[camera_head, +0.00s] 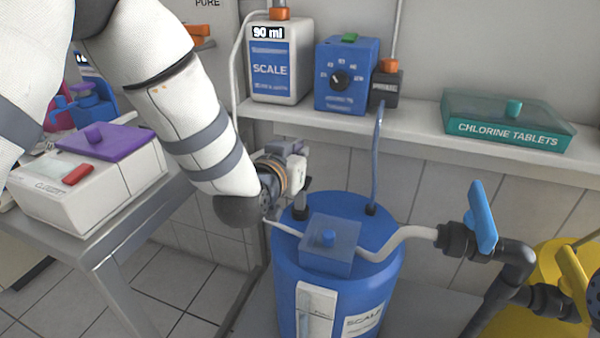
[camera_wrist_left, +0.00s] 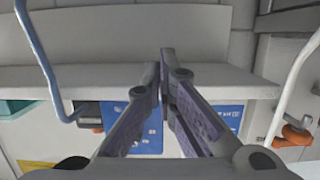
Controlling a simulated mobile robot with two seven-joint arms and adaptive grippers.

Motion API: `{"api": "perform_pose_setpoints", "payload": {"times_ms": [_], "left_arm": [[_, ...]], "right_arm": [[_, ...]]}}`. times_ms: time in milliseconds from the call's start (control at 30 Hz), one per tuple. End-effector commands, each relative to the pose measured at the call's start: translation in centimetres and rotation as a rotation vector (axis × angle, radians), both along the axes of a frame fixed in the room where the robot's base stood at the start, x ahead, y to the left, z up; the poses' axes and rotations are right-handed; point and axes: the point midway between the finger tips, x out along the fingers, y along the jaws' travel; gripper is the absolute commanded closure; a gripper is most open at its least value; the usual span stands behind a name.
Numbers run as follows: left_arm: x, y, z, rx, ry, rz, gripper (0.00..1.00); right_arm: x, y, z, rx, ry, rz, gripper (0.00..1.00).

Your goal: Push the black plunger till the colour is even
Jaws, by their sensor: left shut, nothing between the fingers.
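The blue tank (camera_head: 380,275) stands on the floor area below the shelf, with a clear blue box (camera_head: 330,248) on its lid. A small black upright piece (camera_head: 301,205), which looks like the plunger, stands at the back left of the lid. My left gripper (camera_head: 297,168) is just above it, partly hidden by its own wrist; I cannot tell whether they touch. In the left wrist view the left gripper's fingers (camera_wrist_left: 165,65) are shut together with nothing between them. A white strip (camera_head: 316,310) shows on the tank's front; the colour inside cannot be made out.
A shelf (camera_head: 420,133) behind holds a white SCALE canister (camera_head: 279,65) reading 90 ml, a blue dial box (camera_head: 345,75) and a teal chlorine tablets box (camera_head: 508,122). A pipe with a blue valve handle (camera_head: 482,218) is right. A table (camera_head: 110,240) stands left.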

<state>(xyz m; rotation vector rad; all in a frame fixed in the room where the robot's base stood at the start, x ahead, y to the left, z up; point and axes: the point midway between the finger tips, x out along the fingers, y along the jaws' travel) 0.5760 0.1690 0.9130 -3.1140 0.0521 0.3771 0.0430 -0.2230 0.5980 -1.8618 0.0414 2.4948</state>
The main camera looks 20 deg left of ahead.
Motion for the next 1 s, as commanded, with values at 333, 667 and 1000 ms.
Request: {"api": "perform_pose_setpoints", "payload": {"times_ms": [333, 667, 1000], "left_arm": [[-0.3, 0.0, -3.9, 0.000, 0.004, -0.001, 1.00], [-0.3, 0.0, -4.2, 0.000, 0.005, -0.001, 1.00], [-0.4, 0.0, -9.2, 0.001, 0.009, -0.001, 1.00]], "right_arm": [[-0.7, 0.0, -0.7, 0.000, 0.023, 0.001, 1.00], [-0.7, 0.0, -0.7, 0.000, 0.024, 0.001, 1.00], [-1.5, 0.0, -1.6, -0.001, 0.050, 0.002, 1.00]]}}
